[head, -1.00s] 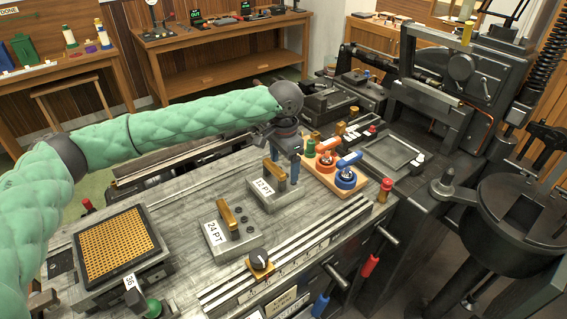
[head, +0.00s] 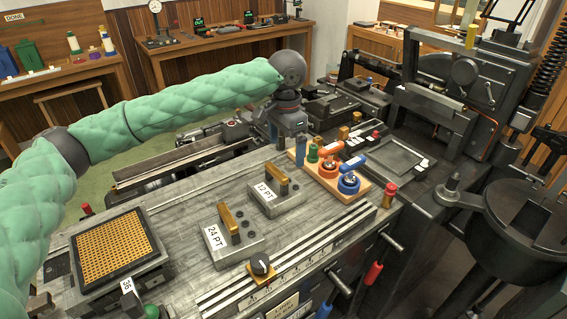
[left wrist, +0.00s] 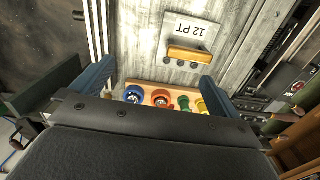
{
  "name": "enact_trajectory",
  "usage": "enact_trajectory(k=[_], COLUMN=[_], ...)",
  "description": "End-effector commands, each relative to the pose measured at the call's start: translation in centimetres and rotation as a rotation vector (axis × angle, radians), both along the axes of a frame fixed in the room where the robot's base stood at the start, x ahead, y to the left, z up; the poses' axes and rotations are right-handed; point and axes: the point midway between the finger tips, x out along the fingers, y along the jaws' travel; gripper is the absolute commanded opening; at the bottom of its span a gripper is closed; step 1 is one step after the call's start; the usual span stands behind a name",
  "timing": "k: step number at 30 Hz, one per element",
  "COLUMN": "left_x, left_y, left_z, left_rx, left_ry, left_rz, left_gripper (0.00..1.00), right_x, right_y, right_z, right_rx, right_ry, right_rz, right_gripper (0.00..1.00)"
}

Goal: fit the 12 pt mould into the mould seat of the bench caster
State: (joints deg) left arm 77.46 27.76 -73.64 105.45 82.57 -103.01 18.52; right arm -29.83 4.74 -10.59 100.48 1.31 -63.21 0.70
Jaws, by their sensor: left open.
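The 12 pt mould (head: 288,203), a grey block with a brass handle and a white label, lies on the bench top. It also shows in the left wrist view (left wrist: 198,36), with its label upside down. My left gripper (head: 299,151) is open and empty, just behind the mould and apart from it. In the left wrist view its two blue fingers stand wide apart, with the mould beyond them. The bench caster (head: 470,100) is the dark machine at the right. I cannot tell which part is its mould seat. My right gripper is not in view.
The similar 24 pt mould (head: 246,246) lies nearer the front left. A wooden board (head: 333,188) with coloured knobs is close to my left gripper. A brass matrix grid (head: 113,247) sits at the left. Bare bench (head: 180,215) lies between the grid and moulds.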

Motion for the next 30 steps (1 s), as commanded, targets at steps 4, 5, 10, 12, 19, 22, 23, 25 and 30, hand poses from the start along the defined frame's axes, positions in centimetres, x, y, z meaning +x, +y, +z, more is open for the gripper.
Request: enact_trajectory(k=[4,5,10,12,19,22,23,25,30], left_x=[-1.0,-0.9,0.8,2.4,6.4,6.5,6.5,6.4,6.4], left_y=[0.0,0.1,1.1,1.8,3.2,3.1,3.1,3.2,3.1], left_z=[-3.0,-3.8,-7.5,-8.7,-9.3,-9.5,-9.7,-10.3,-11.8], left_rx=[-0.005,-0.006,-0.009,-0.008,0.003,0.001,0.002,0.002,0.000], left_ry=[0.064,0.077,0.099,0.083,-0.012,-0.013,-0.012,-0.012,-0.011], left_rz=[0.007,0.014,0.073,0.092,0.066,0.047,0.045,0.045,0.045], left_gripper=[1.00,1.00,1.00,1.00,1.00,1.00,1.00,1.00,1.00], right_x=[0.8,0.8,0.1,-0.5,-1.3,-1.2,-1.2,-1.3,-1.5], right_y=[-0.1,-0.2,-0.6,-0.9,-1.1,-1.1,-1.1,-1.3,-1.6], right_z=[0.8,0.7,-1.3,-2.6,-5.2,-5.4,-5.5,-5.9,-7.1], right_rx=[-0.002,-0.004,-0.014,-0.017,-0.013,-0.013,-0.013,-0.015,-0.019], right_ry=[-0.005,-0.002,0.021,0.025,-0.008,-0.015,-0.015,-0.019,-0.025], right_rz=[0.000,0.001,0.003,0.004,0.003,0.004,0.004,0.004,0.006], right_gripper=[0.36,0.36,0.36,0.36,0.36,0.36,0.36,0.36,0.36])
